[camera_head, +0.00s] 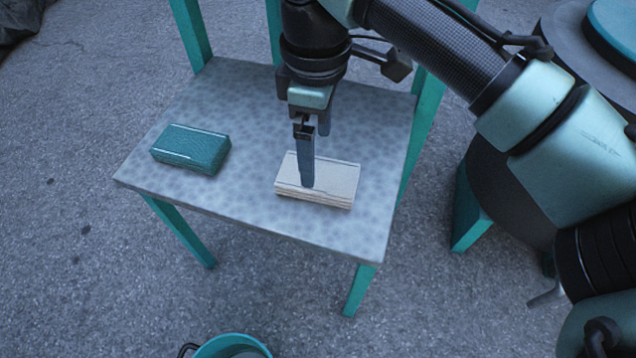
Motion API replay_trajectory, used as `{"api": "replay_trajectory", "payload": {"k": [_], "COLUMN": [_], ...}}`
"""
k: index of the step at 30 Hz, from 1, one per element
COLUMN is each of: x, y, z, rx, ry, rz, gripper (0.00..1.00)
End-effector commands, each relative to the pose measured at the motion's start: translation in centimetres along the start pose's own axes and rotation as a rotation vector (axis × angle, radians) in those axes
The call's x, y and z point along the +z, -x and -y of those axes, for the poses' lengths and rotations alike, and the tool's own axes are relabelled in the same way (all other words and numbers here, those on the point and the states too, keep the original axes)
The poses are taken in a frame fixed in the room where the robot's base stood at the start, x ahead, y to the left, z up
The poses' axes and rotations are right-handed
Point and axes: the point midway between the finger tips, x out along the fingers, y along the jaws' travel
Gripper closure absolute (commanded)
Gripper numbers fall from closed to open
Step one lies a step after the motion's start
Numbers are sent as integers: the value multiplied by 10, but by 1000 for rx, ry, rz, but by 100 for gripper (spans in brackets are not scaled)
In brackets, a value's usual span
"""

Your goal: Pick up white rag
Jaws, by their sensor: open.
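The white rag (338,181) is a folded, layered, off-white rectangle lying flat on the grey speckled seat of a chair-like stand (250,206), right of its middle. My gripper (308,180) points straight down over the rag. Its near finger reaches the rag's upper face in the picture; I cannot tell whether it touches. The jaws are open.
A teal folded block (190,148) lies on the left of the same seat. The teal legs stand on grey pavement. A teal bucket (232,346) is at the bottom edge. A large dark round object with a teal top (612,30) stands at the right.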

Motion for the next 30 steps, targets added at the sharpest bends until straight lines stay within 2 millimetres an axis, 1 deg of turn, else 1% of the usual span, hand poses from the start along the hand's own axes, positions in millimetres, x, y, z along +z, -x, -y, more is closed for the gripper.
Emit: {"api": "replay_trajectory", "payload": {"k": [1, 8, 11, 18, 20, 23, 29, 30], "x": [0, 1, 1, 3, 3, 2, 2, 2], "y": [-6, -13, -23, -52, -57, -59, -58, -58], "z": [0, 0, 0, 2, 2, 1, 2, 2], "rx": [0, 0, 2, 1, 1, 2, 1, 1], "ry": [0, 0, 0, 0, 0, -1, 0, 0], "rz": [0, 1, 1, 1, 1, 0, -1, -1], "gripper": [0, 0, 0, 0, 0, 0, 0, 5]}}
